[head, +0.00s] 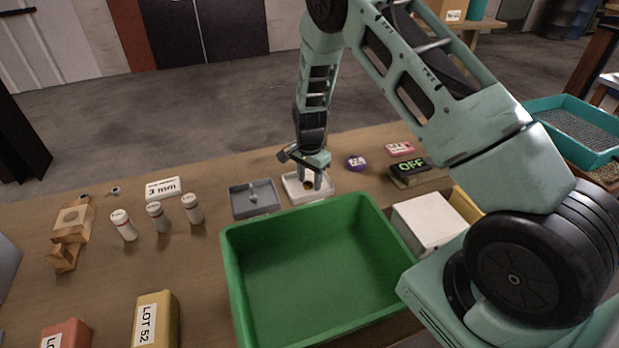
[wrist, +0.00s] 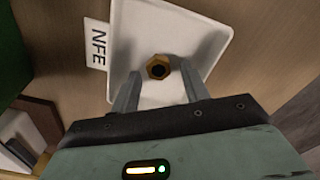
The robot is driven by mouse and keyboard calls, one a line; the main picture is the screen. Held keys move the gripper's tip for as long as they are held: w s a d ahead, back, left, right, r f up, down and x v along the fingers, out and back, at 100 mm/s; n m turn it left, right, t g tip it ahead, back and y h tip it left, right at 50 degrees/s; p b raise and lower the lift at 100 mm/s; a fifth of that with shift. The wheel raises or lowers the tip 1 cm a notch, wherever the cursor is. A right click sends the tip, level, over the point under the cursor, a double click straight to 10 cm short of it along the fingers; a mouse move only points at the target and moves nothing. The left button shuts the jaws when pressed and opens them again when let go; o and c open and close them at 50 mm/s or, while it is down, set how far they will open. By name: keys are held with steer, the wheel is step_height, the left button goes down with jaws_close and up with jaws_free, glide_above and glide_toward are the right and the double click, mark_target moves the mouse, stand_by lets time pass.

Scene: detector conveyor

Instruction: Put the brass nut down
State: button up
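The brass nut (wrist: 157,67) lies in the white tray (wrist: 210,22), which has a label reading NFE beside it. In the wrist view my gripper (wrist: 160,76) is open, with one finger on each side of the nut and a gap on both sides. In the head view my gripper (head: 312,180) reaches down into the white tray (head: 293,196). The nut (head: 308,185) shows there as a small brown spot, partly hidden by the fingers.
A grey tray (head: 240,206) holding a small metal part stands left of the white tray. A green bin (head: 310,270) is in front. Several vials stand to the left.

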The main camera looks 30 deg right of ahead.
mark_target(309, 182)
step_height(309, 182, up, 12)
steer(key=b, duration=0.3)
steer(key=s+a+r+n+y, duration=0.1)
steer(key=s+a+r+n, duration=0.35)
steer(key=a, duration=0.45)
steer(key=s+a+r+n, duration=0.4)
steer(key=s+a+n, duration=0.2)
steer(key=s+a, duration=0.4)
steer(key=s+a+r+n, duration=0.1)
steer(key=s+n, duration=0.4)
steer(key=s, duration=0.5)
steer(key=s+a+r+n, duration=0.1)
steer(key=s+a+n, duration=0.1)
steer(key=s+n, duration=0.4)
steer(key=s, duration=0.4)
steer(key=shift+r+n, duration=0.1)
steer(key=shift+n, duration=0.15)
